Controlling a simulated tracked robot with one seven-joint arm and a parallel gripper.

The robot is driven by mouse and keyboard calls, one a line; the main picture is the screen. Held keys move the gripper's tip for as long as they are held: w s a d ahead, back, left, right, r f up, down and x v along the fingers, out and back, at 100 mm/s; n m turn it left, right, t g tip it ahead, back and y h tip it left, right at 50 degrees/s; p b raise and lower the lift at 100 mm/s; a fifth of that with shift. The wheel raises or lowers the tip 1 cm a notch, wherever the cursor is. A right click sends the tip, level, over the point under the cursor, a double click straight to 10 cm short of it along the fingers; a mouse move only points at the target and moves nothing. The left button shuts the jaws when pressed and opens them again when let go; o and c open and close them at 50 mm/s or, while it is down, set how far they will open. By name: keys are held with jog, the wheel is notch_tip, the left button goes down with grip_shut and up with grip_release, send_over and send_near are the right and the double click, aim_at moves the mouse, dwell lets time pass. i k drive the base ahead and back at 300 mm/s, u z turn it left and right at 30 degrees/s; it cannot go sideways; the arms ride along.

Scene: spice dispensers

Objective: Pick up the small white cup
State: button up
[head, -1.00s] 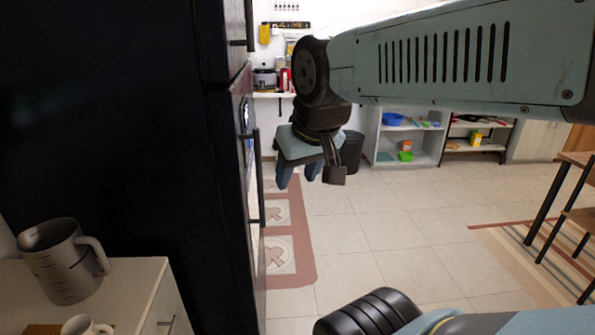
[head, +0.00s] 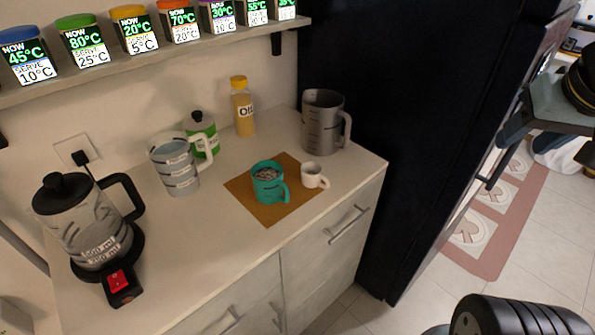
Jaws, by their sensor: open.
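The small white cup (head: 313,176) stands upright on the counter near its right end, at the right edge of a brown mat (head: 291,207). Its handle points to the lower right. A teal mug (head: 268,184) stands on the mat just to its left, with a small gap between them. Part of the gripper is cut off by the frame edge.
A grey measuring jug (head: 322,122) stands behind the white cup, beside the dark cabinet (head: 420,110). An oil bottle (head: 242,108), a clear jug (head: 174,168) and a kettle (head: 85,225) stand leftward. A shelf of labelled dispensers (head: 130,58) hangs above. The front counter is clear.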

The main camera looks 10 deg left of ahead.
aim_at(311, 171)
jog(key=u, duration=1.05)
